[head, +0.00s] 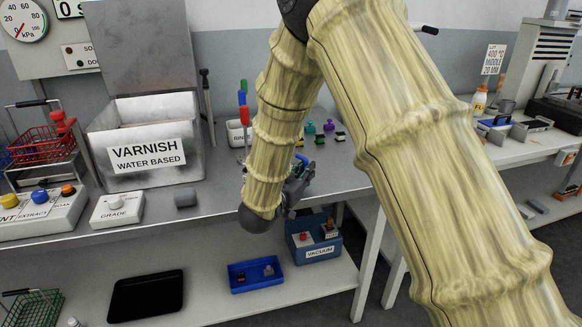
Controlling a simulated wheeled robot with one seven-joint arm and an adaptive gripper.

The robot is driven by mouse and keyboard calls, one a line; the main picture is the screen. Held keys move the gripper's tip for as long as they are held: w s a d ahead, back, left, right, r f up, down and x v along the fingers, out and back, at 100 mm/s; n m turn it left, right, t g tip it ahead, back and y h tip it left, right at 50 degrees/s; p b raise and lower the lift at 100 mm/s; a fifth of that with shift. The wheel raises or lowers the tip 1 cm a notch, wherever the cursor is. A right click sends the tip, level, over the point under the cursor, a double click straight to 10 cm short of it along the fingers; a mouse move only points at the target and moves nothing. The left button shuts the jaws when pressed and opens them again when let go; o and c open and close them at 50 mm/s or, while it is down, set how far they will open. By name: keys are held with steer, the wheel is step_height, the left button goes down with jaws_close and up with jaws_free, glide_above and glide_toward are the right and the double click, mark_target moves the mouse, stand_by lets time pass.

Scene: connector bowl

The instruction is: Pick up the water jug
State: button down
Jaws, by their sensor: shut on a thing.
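My gripper (299,184) is at the front part of the workbench, mostly hidden behind my own arm in its yellow ribbed sleeve. Only some grey finger and linkage parts show. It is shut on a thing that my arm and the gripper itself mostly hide. A small blue piece (302,158) shows at the gripper's upper end; I cannot tell whether it belongs to the held thing. No water jug can be made out clearly in this view.
A metal varnish tank (145,158) with a raised lid stands at left, near a red basket (42,140) and a grade box (117,209). A rinse container (238,134) and small bottles stand behind my gripper. A blue tray (256,275) and vacuum box (315,245) sit below.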

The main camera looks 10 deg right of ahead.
mark_target(305, 161)
steer(key=shift+r, duration=0.2)
steer(key=shift+r, duration=1.65)
steer(key=s+a+r, duration=0.1)
steer(key=s+a, duration=0.1)
steer(key=s, duration=1.3)
steer(key=shift+s+a+r+p, duration=0.2)
steer(key=shift+s+a+p, duration=0.1)
steer(key=shift+s, duration=0.05)
steer(key=shift+f, duration=0.15)
